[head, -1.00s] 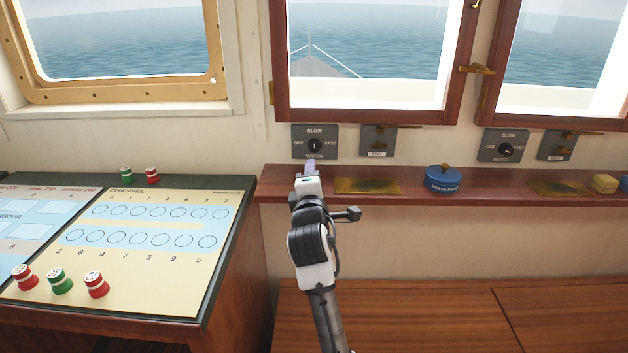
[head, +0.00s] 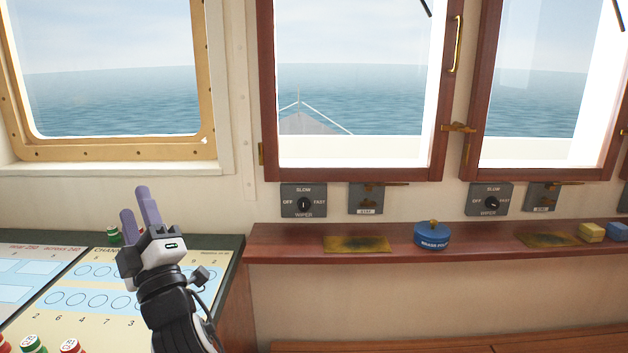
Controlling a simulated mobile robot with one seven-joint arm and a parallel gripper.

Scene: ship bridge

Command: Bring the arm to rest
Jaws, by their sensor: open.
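My gripper (head: 140,208) is raised in the left half of the head view, in front of the chart table's back edge. Its two purple fingers point up and stand apart, with nothing between them. My arm comes up from the bottom of the view and covers part of the channel chart (head: 66,290). The gripper is clear of the wooden shelf and of the wiper switch (head: 304,202) on the wall to its right.
A green buoy piece (head: 114,235) stands close behind the gripper; several more stand at lower left. Windows are above.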

